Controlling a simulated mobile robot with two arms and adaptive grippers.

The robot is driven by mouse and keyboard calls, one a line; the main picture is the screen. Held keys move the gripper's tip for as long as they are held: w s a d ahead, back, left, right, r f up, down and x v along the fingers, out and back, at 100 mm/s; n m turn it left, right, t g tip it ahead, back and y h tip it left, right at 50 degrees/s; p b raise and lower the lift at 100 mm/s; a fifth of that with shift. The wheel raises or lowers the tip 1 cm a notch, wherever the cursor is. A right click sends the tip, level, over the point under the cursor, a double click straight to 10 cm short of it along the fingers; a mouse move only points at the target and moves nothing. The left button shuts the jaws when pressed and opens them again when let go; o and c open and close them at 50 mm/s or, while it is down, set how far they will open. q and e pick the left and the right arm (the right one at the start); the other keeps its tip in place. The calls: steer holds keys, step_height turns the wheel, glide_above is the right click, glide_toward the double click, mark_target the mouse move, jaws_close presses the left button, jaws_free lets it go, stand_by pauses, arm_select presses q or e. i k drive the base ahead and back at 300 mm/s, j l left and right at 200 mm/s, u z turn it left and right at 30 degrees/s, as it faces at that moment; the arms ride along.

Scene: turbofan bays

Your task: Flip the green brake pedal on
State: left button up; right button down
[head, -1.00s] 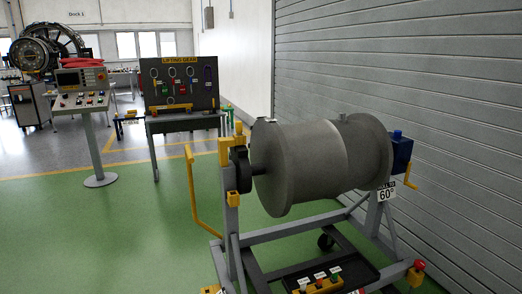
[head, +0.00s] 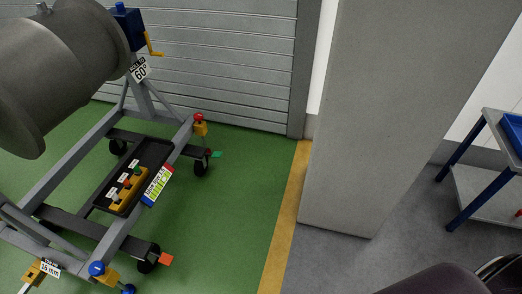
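A small green brake pedal (head: 216,154) sticks out to the right beside the black caster wheel (head: 201,168) at the far right corner of the grey stand (head: 62,183). It is too small to tell whether it is up or down. An orange-red pedal (head: 166,259) sits beside the near right caster (head: 147,261). Neither of my grippers is in the head view.
A grey drum (head: 60,65) is mounted on the stand at the left. Green floor (head: 235,200) is clear right of the stand, up to a yellow line (head: 284,225). A grey pillar (head: 385,110) and a blue-legged table (head: 457,153) stand further right.

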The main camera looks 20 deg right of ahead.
mark_target(216, 154)
steer(key=z, duration=0.15)
steer(key=i+l+u, duration=0.2)
steer(key=i, duration=0.4)
steer(key=i+l+u, duration=0.2)
steer(key=i, duration=0.45)
steer(key=i+l+u, duration=0.15)
steer(key=i+l, duration=0.2)
steer(key=i, duration=0.2)
steer(key=i+l+u, duration=0.2)
steer(key=i+l, duration=0.2)
steer(key=i, duration=0.2)
